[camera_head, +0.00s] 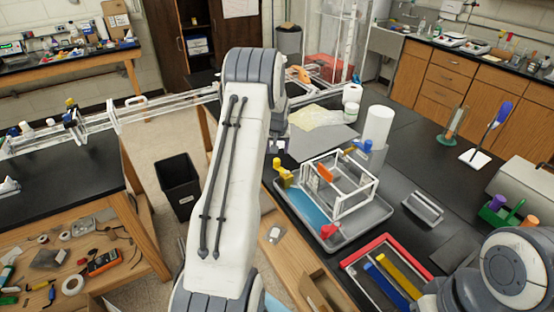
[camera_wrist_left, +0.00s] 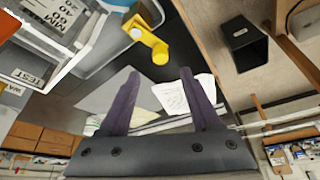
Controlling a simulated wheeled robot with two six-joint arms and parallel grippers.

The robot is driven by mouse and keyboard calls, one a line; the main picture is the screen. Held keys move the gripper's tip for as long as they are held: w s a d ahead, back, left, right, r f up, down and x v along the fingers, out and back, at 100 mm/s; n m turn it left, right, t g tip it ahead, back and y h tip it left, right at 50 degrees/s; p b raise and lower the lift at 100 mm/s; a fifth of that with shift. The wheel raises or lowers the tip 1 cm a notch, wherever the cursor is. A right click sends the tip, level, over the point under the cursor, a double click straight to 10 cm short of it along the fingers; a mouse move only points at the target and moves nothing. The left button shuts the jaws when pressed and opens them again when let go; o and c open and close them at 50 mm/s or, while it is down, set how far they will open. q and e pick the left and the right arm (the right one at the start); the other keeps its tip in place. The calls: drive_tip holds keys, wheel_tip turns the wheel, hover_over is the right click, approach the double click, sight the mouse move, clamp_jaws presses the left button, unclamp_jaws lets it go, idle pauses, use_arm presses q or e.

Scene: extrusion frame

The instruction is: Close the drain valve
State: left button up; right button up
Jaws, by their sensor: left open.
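A white-barred frame (camera_head: 347,204) stands in a grey tray (camera_head: 372,226) on the black bench. A yellow valve-like fitting (camera_head: 284,175) is at the tray's left corner, and its yellow lever and round end also show in the left wrist view (camera_wrist_left: 148,42). A blue fitting (camera_head: 361,147) is at the back, a red one (camera_head: 329,231) at the front, and an orange piece (camera_head: 325,173) is on the frame. I cannot tell which is the drain valve. My left gripper (camera_wrist_left: 160,73) is open and empty, with the yellow fitting beyond its fingertips. My right gripper is out of view.
A white paper roll (camera_head: 378,127) stands behind the tray. A red-rimmed tray (camera_head: 385,268) with blue and yellow bars lies in front. A grey holder (camera_head: 423,207) is to the right. A black bin (camera_head: 179,186) stands on the floor at left. My left arm hides part of the bench.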

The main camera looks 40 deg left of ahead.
sight(277, 160)
use_arm(q)
drive_tip(key=p+x, duration=0.2)
drive_tip(key=x, duration=0.4)
drive_tip(key=shift+w+a+f+p, duration=0.15)
drive_tip(key=shift+f+p, duration=0.2)
drive_tip(key=shift+x, duration=0.75)
clamp_jaws()
